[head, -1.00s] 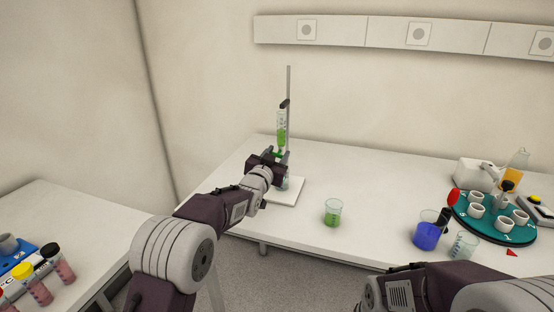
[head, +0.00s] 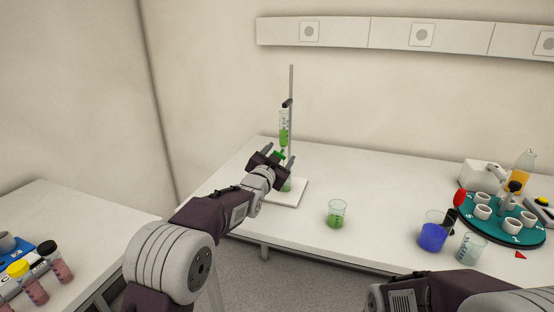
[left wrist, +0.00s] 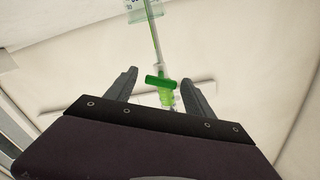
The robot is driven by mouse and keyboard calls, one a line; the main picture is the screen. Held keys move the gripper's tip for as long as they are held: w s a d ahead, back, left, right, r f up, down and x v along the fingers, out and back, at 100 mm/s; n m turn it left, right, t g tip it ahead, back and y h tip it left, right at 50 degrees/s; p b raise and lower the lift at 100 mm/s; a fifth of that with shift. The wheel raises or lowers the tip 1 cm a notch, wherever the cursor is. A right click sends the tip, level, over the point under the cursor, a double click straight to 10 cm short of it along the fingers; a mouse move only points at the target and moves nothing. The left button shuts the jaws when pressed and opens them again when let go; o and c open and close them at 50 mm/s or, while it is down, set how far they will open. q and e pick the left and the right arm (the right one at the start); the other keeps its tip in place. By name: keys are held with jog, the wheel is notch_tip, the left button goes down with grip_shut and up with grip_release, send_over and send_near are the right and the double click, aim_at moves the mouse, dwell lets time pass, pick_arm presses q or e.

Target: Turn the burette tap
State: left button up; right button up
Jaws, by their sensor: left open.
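The burette (head: 284,125) holds green liquid and is clamped upright on a stand rod (head: 291,85) with a white base (head: 290,197). Its green tap (head: 280,156) is at the lower end. In the left wrist view the tap (left wrist: 161,82) is a green bar lying nearly crosswise, slightly tilted. My left gripper (head: 280,154) is open, and its fingers stand on either side of the tap in the picture with gaps to both. A vessel with green liquid (head: 287,186) stands below the burette, partly hidden by the gripper. My right gripper is out of view.
A beaker of green liquid (head: 337,214) stands right of the stand. Farther right are a blue beaker (head: 432,236), an empty-looking beaker (head: 471,248) and a teal carousel with white cups (head: 496,233). The table between stand and carousel is mostly clear.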

pick_arm(q)
jog(key=b+v, duration=0.1)
jog(key=v, duration=0.7)
jog(key=shift+s, duration=0.3)
jog(key=shift+a+r, duration=0.1)
dwell(6.8)
